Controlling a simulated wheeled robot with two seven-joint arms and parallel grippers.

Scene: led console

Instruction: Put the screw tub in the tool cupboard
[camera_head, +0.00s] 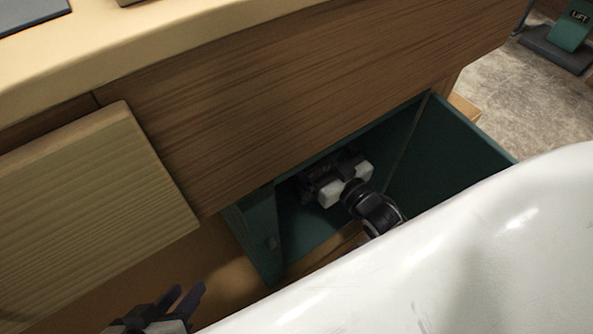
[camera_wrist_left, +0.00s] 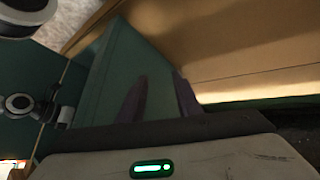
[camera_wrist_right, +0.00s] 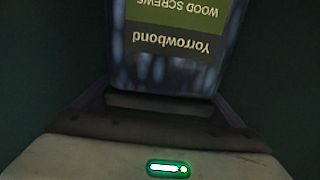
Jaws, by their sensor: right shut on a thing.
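The screw tub (camera_wrist_right: 172,75) has a dark, see-through-looking body and a label reading "Yorrowbond" and "WOOD SCREWS", upside down in the right wrist view. My right gripper (camera_head: 318,172) is shut on it, inside the green tool cupboard (camera_head: 455,140) under the bench. In the head view the tub is hidden by the gripper and the bench front. I cannot tell whether the tub touches the cupboard floor. My left gripper (camera_head: 180,297) is open and empty outside the cupboard, at the lower left; its dark fingers also show in the left wrist view (camera_wrist_left: 160,98) before a green panel.
The wooden bench (camera_head: 300,90) overhangs the cupboard from above. A pale wood panel (camera_head: 90,215) juts out at the left. A large white surface (camera_head: 450,260) fills the lower right. A green pedal marked LIFT (camera_head: 572,25) stands on the floor at far right.

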